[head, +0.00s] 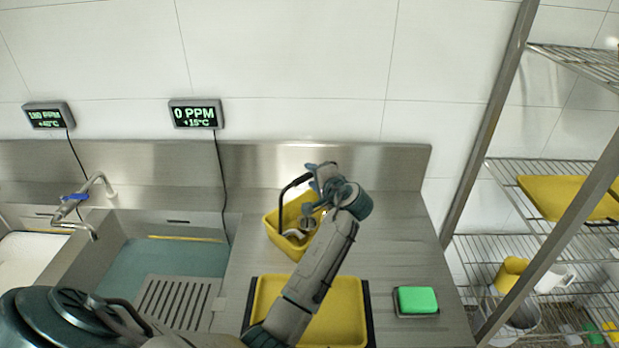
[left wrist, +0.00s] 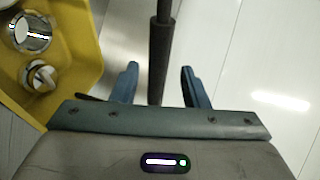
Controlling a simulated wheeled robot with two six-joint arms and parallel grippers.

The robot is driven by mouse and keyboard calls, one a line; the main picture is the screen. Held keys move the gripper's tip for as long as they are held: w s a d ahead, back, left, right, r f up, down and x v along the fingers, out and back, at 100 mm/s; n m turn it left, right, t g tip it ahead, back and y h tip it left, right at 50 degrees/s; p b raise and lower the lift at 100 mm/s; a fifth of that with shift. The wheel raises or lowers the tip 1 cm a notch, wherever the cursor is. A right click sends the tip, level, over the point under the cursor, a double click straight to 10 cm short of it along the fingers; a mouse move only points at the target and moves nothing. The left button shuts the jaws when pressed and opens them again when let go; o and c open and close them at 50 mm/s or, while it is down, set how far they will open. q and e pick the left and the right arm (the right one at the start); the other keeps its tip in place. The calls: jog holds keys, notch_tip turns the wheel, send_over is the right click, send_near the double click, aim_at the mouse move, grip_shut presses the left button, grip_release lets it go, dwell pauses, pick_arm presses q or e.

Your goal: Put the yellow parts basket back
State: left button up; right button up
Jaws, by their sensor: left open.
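The yellow parts basket (head: 285,244) stands on the steel counter near the back wall, with metal parts inside. Its dark handle (head: 281,208) rises above it. My left gripper (head: 318,172) is over the basket's back right side, at the top of the handle. In the left wrist view the basket (left wrist: 82,70) fills the upper left with shiny parts in it. There the open fingers (left wrist: 160,84) stand on either side of the dark handle bar (left wrist: 160,45), with gaps on both sides. My forearm hides part of the basket. My right gripper is not in view.
A yellow tray (head: 345,300) lies at the counter's front, partly under my left arm. A green sponge (head: 417,299) is to its right. A sink (head: 170,258) is on the left, a wire shelf rack (head: 505,240) on the right. The counter right of the basket is clear.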

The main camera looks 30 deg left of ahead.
pick_arm(q)
jog(key=b+v, duration=0.3)
jog(key=v, duration=0.6)
jog(key=shift+s+d, duration=0.15)
jog(key=shift+d, duration=0.15)
